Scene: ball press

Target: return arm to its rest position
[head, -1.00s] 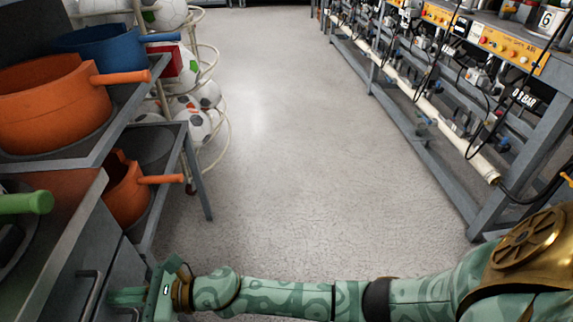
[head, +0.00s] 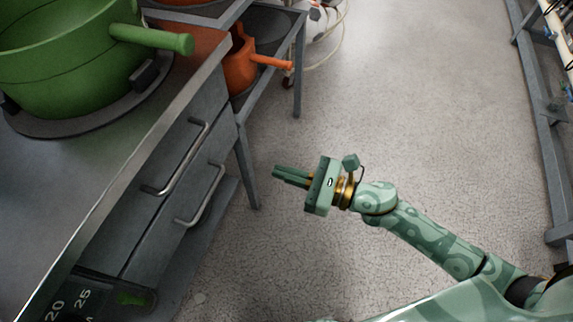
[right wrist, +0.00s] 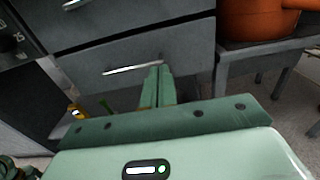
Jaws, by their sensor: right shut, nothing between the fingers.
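My right gripper (head: 276,174) is shut and empty over the open floor in the head view, to the right of the drawer cabinet. In the right wrist view its two fingers (right wrist: 158,72) lie together, pointing toward the cabinet's lower drawer. The fingers appear apart from the drawer handle in the head view. My right arm comes in from the lower right and is bent. My left gripper is not in view.
A grey cabinet has two drawers with bar handles (head: 201,194). A green pot (head: 70,65) stands on top. An orange pot (head: 240,65) sits on a shelf behind. A metal frame (head: 540,110) stands at the right. The floor (head: 420,120) between is clear.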

